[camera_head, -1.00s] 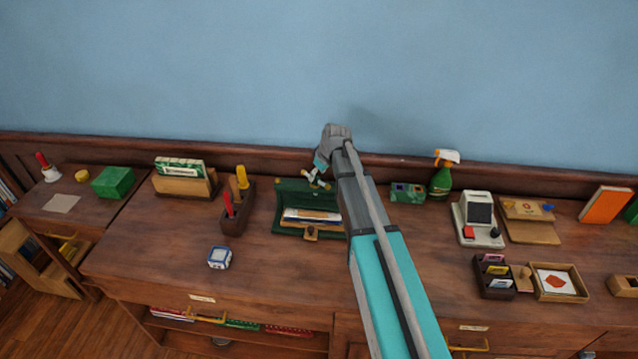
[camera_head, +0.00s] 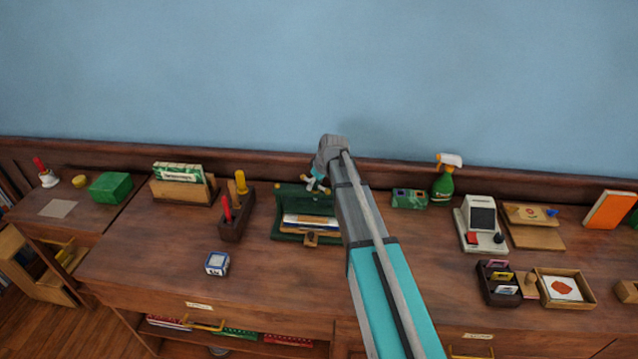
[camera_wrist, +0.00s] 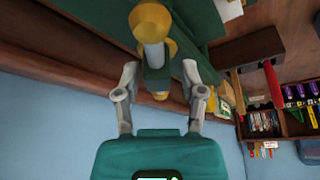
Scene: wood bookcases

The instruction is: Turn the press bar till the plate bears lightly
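The dark green press (camera_head: 288,201) stands on the wooden counter at the centre, left of my arm, with a stack of books or papers (camera_head: 310,221) in it. Its bar (camera_head: 317,186) is small at the top, by my gripper (camera_head: 317,178). In the wrist view, the bar shows as a pale rod with brass ball ends (camera_wrist: 152,22). My gripper (camera_wrist: 160,75) has its two fingers apart on either side of it, with narrow gaps visible, so it looks open around the bar. The plate cannot be told apart, nor whether it touches the stack.
Left of the press is a dark holder (camera_head: 237,222) with red and yellow handles. A blue-white cube (camera_head: 217,263) lies at front left. The counter before the press is mostly clear.

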